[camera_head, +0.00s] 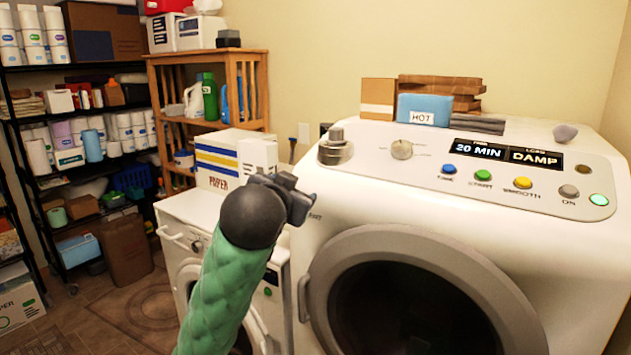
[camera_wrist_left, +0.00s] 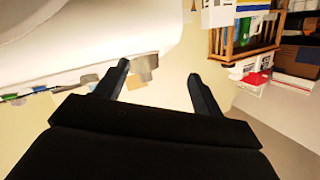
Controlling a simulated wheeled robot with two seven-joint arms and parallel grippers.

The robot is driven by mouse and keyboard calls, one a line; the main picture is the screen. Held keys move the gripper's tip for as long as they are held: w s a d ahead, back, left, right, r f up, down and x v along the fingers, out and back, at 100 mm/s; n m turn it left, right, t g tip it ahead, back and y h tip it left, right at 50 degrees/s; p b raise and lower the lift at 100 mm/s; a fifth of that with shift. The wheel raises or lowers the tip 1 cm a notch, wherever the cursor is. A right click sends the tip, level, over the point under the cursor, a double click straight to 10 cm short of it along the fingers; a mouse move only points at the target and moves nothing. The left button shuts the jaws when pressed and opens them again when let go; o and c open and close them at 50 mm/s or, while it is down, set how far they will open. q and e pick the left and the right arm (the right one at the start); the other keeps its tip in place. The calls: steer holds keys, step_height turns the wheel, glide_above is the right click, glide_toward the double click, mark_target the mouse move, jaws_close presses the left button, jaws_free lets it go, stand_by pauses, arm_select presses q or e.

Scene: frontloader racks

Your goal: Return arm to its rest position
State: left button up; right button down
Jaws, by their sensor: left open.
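My left arm, in a green padded sleeve, comes up from the bottom of the head view. Its dark left gripper (camera_head: 300,194) is raised in front of the white front-loading machine (camera_head: 345,220), near the machine's top left edge. In the left wrist view the two fingers of the left gripper (camera_wrist_left: 160,82) stand apart with nothing between them. The wrist picture is upside down, with the white machine (camera_wrist_left: 85,40) at upper left. My right gripper is in neither view.
The machine's panel holds knobs, coloured buttons and a display (camera_head: 506,152) reading "20 MIN" and "DAMP". A smaller white machine (camera_head: 178,238) stands left, with a paper box (camera_head: 217,170) on it. A wooden shelf (camera_head: 160,85) and a black rack (camera_head: 70,70) stand behind. Floor shows at lower left.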

arm_select(q)
steer(key=s+a+f+n+g, duration=0.1)
steer(key=s+a+f+g, duration=0.2)
steer(key=f, duration=0.9)
steer(key=s+a+f+n+g+p, duration=0.15)
steer(key=s+f, duration=0.45)
steer(key=f, duration=0.6)
steer(key=s+a+f+n+g+b, duration=0.1)
steer(key=s+a+f+g, duration=0.25)
steer(key=f, duration=0.85)
steer(key=s+f+g, duration=0.2)
steer(key=s+f, duration=0.8)
steer(key=s, duration=0.3)
steer(key=s+a+f+g+y+p, duration=0.1)
steer(key=s+f+g, duration=0.2)
steer(key=s+f, duration=0.7)
steer(key=s, duration=0.3)
steer(key=shift+f+n, duration=0.25)
steer(key=shift+n, duration=0.1)
steer(key=shift+s, duration=0.15)
steer(key=shift+a, duration=0.1)
